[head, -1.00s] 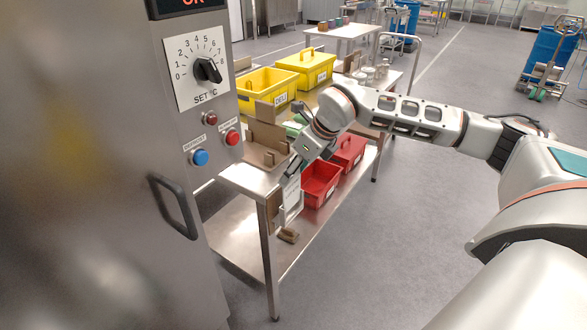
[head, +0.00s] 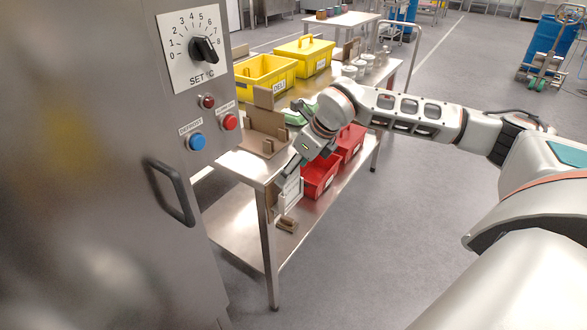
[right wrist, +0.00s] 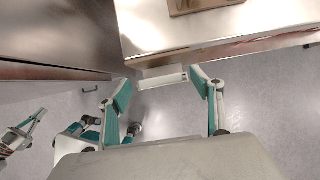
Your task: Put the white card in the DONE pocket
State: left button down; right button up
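The white card (head: 290,190) is upright by the table's near corner, partly covered by my right gripper. In the right wrist view a pale white piece (right wrist: 162,79), seemingly its top edge, spans the gap between the fingertips. My right gripper (head: 290,175) reaches down over it from above, its teal pads (right wrist: 163,81) against or very close to both ends. A brown board (head: 269,202) and a pale frame stand beside the card; I cannot tell how far the card is inside. No DONE label is readable. Teal and white parts low left in the wrist view may be my left gripper.
A steel table (head: 245,165) carries a brown stand (head: 265,146) and yellow bins (head: 266,84). Red bins (head: 320,183) sit at its right side. A steel cabinet with a handle (head: 171,192) stands close on the left.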

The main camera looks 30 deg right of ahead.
jog(key=v, duration=1.2)
jog(key=shift+s, duration=0.1)
dwell(0.8)
